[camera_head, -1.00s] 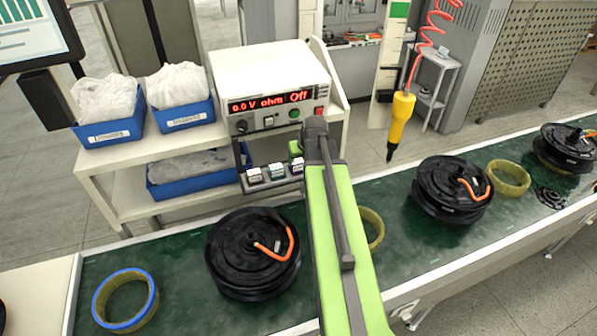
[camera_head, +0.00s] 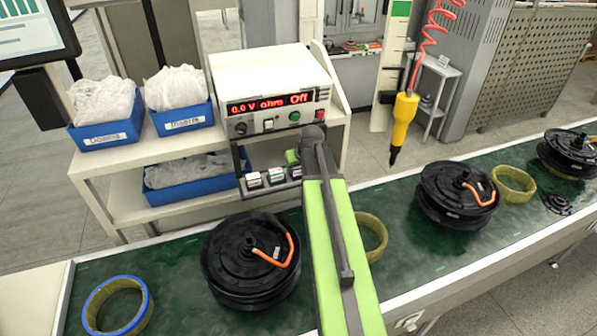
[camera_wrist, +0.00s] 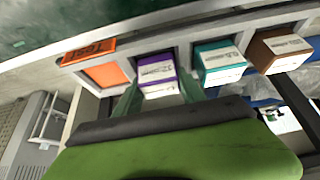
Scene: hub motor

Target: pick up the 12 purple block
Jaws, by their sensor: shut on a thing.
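The purple block (camera_wrist: 157,74) has a white labelled face and sits in line with the other blocks at the grey rack (camera_wrist: 215,42) in the wrist view. My gripper (camera_wrist: 160,92) has its two green fingers on either side of it and is shut on it. I cannot tell whether the block is lifted from its slot. In the head view only a sliver of the purple block (camera_head: 297,172) shows beside my arm, and my gripper (camera_head: 292,157) is mostly hidden behind the arm.
A teal block (camera_wrist: 219,66) and a brown block (camera_wrist: 274,52) stand beside the purple one. The meter (camera_head: 270,85) stands above the rack. The conveyor (camera_head: 190,262) carries hub motors (camera_head: 251,262) and rings.

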